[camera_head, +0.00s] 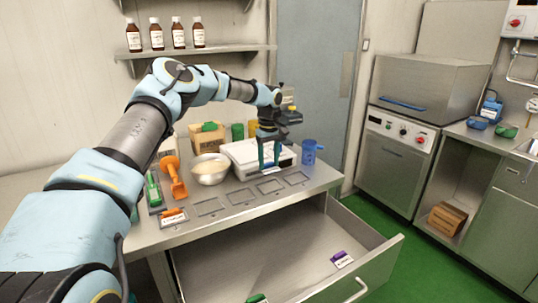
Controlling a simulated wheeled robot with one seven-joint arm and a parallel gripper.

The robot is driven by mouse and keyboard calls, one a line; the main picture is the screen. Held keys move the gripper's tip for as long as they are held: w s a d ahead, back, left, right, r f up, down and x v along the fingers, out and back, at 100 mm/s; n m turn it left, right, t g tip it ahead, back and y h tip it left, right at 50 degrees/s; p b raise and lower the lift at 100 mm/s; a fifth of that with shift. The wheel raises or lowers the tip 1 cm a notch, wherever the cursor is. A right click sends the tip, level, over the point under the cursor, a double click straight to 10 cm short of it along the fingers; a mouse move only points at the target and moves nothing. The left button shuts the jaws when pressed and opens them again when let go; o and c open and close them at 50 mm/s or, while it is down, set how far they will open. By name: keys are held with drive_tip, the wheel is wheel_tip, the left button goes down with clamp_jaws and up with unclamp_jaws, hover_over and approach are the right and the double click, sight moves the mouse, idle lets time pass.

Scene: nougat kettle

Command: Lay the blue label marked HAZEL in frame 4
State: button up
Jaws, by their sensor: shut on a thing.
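My gripper (269,163) points down over the front of the worktop, by the white scale. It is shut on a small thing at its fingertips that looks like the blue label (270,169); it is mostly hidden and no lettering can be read. Several flat dark frames lie in a row along the worktop's front edge. The leftmost holds an orange label (173,216). The others look empty, including what looks like frame 4 (270,187), just below my gripper in the picture. I cannot read any frame numbers.
The drawer (240,257) below is open, with a purple label (342,259) and a green label (257,298) inside.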

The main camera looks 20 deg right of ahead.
sight(269, 186)
drive_tip(key=shift+f+b, duration=0.4)
drive_tip(key=shift+f, duration=2.8)
drive_tip(key=shift+p, duration=0.4)
drive_tip(key=shift+f, duration=0.35)
drive_tip(key=o, duration=1.4)
drive_tip(key=shift+o, duration=0.3)
drive_tip(key=shift+s, duration=0.1)
drive_tip(key=shift+r, duration=0.1)
drive_tip(key=shift+r, duration=3.4)
